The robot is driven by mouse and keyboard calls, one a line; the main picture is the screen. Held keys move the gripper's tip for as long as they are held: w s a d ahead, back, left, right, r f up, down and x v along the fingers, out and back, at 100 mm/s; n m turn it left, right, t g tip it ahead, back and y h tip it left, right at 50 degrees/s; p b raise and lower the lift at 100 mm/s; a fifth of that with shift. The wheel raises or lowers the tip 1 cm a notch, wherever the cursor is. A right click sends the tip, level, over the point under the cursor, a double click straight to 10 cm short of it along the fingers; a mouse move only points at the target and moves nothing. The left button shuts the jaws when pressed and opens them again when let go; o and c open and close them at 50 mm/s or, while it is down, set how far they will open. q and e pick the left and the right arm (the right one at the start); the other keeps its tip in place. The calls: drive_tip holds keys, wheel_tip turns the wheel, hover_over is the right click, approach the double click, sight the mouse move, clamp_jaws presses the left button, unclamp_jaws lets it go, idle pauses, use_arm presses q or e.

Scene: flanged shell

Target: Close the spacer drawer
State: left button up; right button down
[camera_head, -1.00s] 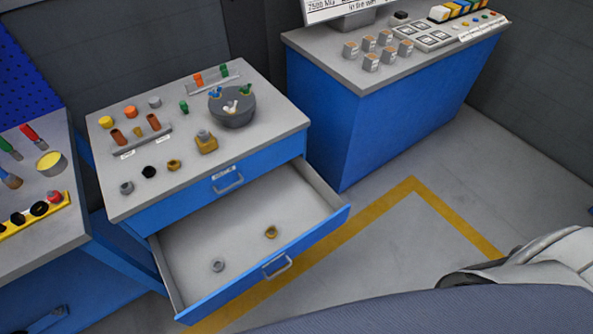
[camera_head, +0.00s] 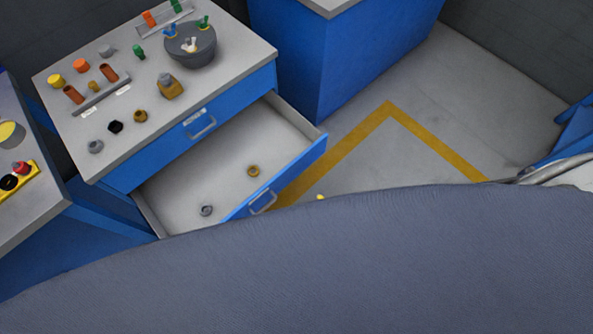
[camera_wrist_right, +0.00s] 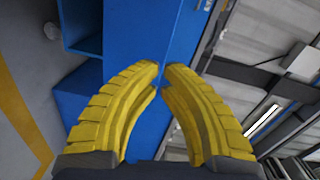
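A drawer (camera_head: 181,198) in the blue cabinet (camera_head: 150,168) stands pulled out below a shut upper drawer. It holds a brass-coloured nut (camera_head: 253,171) and a grey nut (camera_head: 206,211). Its blue front has a metal handle (camera_head: 263,202); my grey body hides the front's lower left part. A yellow tip of my right gripper (camera_head: 320,197) just shows above my body, right of the handle and apart from it. In the right wrist view, the yellow fingers of this gripper (camera_wrist_right: 162,70) come together at their tips, with nothing between them. My left gripper is out of view.
The cabinet top (camera_head: 63,120) carries a grey round bowl (camera_head: 190,48), fittings and small racks. A second blue cabinet (camera_head: 345,50) stands at the back right. Yellow floor tape (camera_head: 390,110) crosses clear floor. A bench (camera_head: 25,205) is at the left.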

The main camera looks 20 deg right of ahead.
drive_tip(key=r+m, duration=0.1)
drive_tip(key=m, duration=0.1)
approach(289, 168)
drive_tip(key=shift+t+h, duration=0.3)
drive_tip(key=shift+t, duration=0.1)
drive_tip(key=x, duration=0.8)
drive_tip(key=shift+a+f, duration=0.3)
